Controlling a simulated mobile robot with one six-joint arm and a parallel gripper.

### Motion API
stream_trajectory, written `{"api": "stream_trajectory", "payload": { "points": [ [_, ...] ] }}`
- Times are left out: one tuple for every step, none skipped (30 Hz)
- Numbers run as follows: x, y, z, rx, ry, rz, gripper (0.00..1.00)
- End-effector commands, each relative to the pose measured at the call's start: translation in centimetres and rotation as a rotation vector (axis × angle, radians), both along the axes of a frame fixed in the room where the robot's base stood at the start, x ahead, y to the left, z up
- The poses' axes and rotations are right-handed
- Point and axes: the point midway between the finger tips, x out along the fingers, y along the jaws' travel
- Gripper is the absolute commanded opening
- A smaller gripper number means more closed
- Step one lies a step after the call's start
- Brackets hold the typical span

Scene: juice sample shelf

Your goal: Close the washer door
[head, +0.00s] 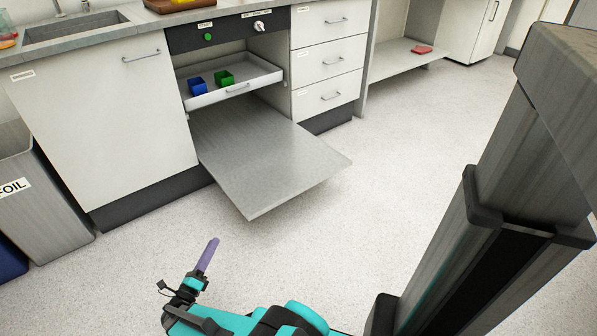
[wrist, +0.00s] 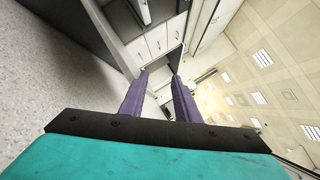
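The washer door (head: 265,160) is a flat grey panel. It is folded down and lies open, sticking out from the washer low above the floor. Above it, a white rack (head: 262,78) is partly out of the washer, with a blue cup (head: 198,86) and a green cup (head: 224,79) in it. My gripper (head: 208,250) is in front of the door, apart from it, on the near side. In the wrist view its two purple fingers (wrist: 161,76) stand apart with nothing between them.
The washer's dark control panel (head: 232,31) has a green button and a knob. A white cabinet (head: 105,110) stands left and drawers (head: 328,60) stand right. A grey bin (head: 40,195) is at the far left. The floor (head: 400,130) right of the door is clear.

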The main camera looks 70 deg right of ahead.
Motion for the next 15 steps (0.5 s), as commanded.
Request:
{"api": "stream_trajectory", "payload": {
  "points": [
    [-0.01, 0.04, -0.02, 0.0, 0.0, 0.0, 0.29],
    [-0.01, 0.04, -0.02, 0.0, 0.0, 0.0, 0.29],
    [-0.01, 0.04, -0.02, 0.0, 0.0, 0.0, 0.29],
    [-0.02, 0.03, -0.02, 0.0, 0.0, 0.0, 0.29],
    [-0.02, 0.03, -0.02, 0.0, 0.0, 0.0, 0.29],
    [-0.01, 0.03, -0.01, 0.0, 0.0, 0.0, 0.29],
    [-0.01, 0.03, -0.01, 0.0, 0.0, 0.0, 0.29],
    [-0.01, 0.03, -0.01, 0.0, 0.0, 0.0, 0.24],
    [-0.02, 0.03, -0.02, 0.0, 0.0, 0.0, 0.18],
    [-0.04, 0.03, -0.04, 0.002, -0.002, -0.001, 0.13],
    [-0.07, 0.04, -0.07, 0.004, -0.004, -0.001, 0.07],
    [-0.12, 0.04, -0.13, 0.007, -0.009, -0.003, 0.01],
    [-0.18, 0.07, -0.21, 0.011, -0.015, -0.003, 0.0],
    [-0.27, 0.08, -0.31, 0.017, -0.021, -0.006, 0.0],
    [-0.45, 0.12, -0.5, 0.027, -0.036, -0.01, 0.0]
  ]
}}
